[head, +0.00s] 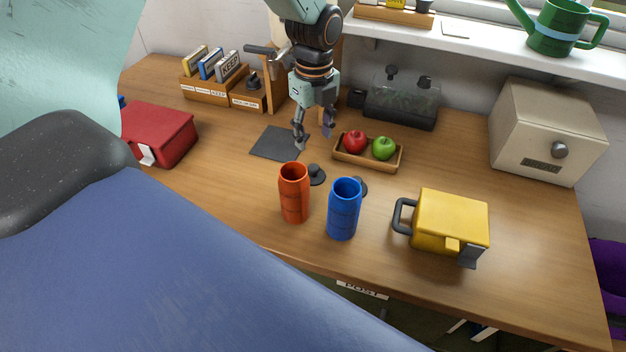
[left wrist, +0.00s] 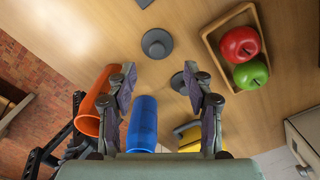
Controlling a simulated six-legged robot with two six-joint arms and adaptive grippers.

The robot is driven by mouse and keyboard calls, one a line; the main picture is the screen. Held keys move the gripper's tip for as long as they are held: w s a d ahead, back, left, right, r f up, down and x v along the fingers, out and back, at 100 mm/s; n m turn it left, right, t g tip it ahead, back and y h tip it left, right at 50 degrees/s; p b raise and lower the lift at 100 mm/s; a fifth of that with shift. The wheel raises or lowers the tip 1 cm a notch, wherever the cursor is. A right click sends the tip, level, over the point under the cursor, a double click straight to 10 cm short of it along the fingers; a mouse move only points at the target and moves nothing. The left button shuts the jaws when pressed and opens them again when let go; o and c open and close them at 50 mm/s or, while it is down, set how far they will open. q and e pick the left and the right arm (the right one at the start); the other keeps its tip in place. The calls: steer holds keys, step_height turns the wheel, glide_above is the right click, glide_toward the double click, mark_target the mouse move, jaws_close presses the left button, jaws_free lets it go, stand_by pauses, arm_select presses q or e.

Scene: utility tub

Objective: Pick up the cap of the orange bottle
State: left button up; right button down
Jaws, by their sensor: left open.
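The orange bottle (head: 294,194) stands open on the wooden desk, left of the blue bottle (head: 343,209). A dark round cap with a knob (head: 316,174) lies just behind and right of the orange bottle; it also shows in the left wrist view (left wrist: 157,43). A second dark cap (head: 361,187) lies behind the blue bottle, partly hidden by it. My left gripper (head: 313,140) is open and empty, fingers pointing down, above the desk behind the nearer-left cap. In the left wrist view its fingers (left wrist: 160,80) are spread apart, touching nothing. My right gripper is not in view.
A wooden tray (head: 368,162) with a red apple and a green apple lies right of the gripper. A dark mat (head: 279,143) lies left of it. A yellow box-shaped container (head: 450,222) stands front right, and a red box (head: 158,134) stands at left.

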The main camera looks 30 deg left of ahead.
mark_target(312, 166)
arm_select(q)
steer(key=shift+s+d+f, duration=0.2)
steer(key=shift+d+f, duration=0.2)
steer(key=shift+d, duration=0.05)
steer(key=shift+f, duration=0.4)
steer(key=f, duration=0.3)
steer(key=shift+w+a, duration=0.15)
steer(key=shift+a, duration=0.25)
steer(key=f, duration=0.1)
steer(key=s+f, duration=0.1)
steer(key=f, duration=0.1)
steer(key=shift+d, duration=0.2)
steer(key=shift+d+f, duration=0.1)
steer(key=shift+f, duration=0.2)
steer(key=shift+w+a+f, duration=0.2)
steer(key=shift+w+f, duration=0.1)
steer(key=shift+s, duration=0.15)
steer(key=c, duration=0.3)
steer(key=shift+s+d+r, duration=0.1)
steer(key=shift+d+r, duration=0.05)
steer(key=shift+r, duration=0.05)
steer(key=c, duration=0.3)
steer(key=shift+f, duration=0.1)
steer(key=c, duration=0.3)
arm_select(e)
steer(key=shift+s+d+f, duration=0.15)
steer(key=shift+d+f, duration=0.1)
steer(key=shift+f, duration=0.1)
